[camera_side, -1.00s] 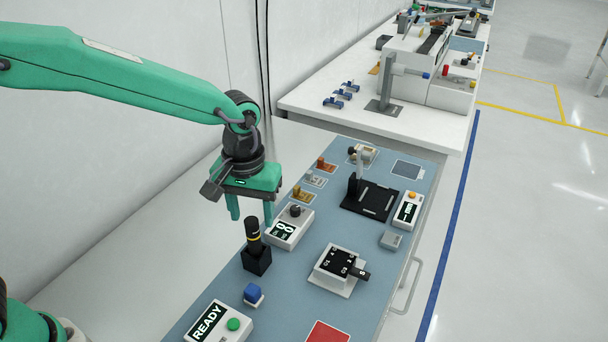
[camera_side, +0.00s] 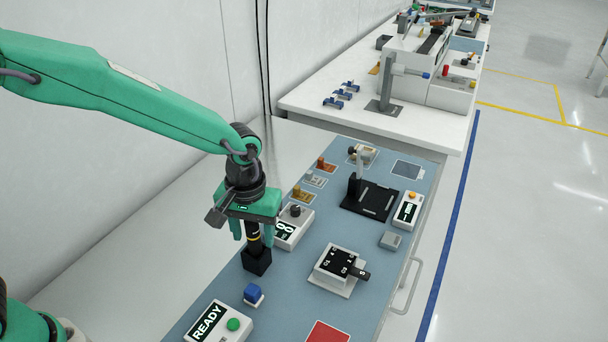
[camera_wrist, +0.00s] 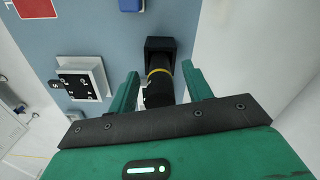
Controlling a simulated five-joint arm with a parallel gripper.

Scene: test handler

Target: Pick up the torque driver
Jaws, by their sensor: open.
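The torque driver (camera_side: 255,240) is black with a yellow band and stands upright in a black square holder (camera_side: 257,262) on the blue-grey work mat. In the wrist view the driver (camera_wrist: 159,88) shows between the two green fingers, its lower end in the holder (camera_wrist: 159,45). My gripper (camera_side: 253,235) is open and lowered over the driver, one finger on each side. In the wrist view the fingers of my gripper (camera_wrist: 160,85) have a visible gap to the driver on both sides. The driver's top is hidden by the gripper in the side view.
A grey box with a display (camera_side: 292,228) stands close behind the gripper. A blue block (camera_side: 253,293) and a READY box (camera_side: 217,323) are in front. A white fixture with a black top (camera_side: 337,270) stands to the right. Bare mat lies between them.

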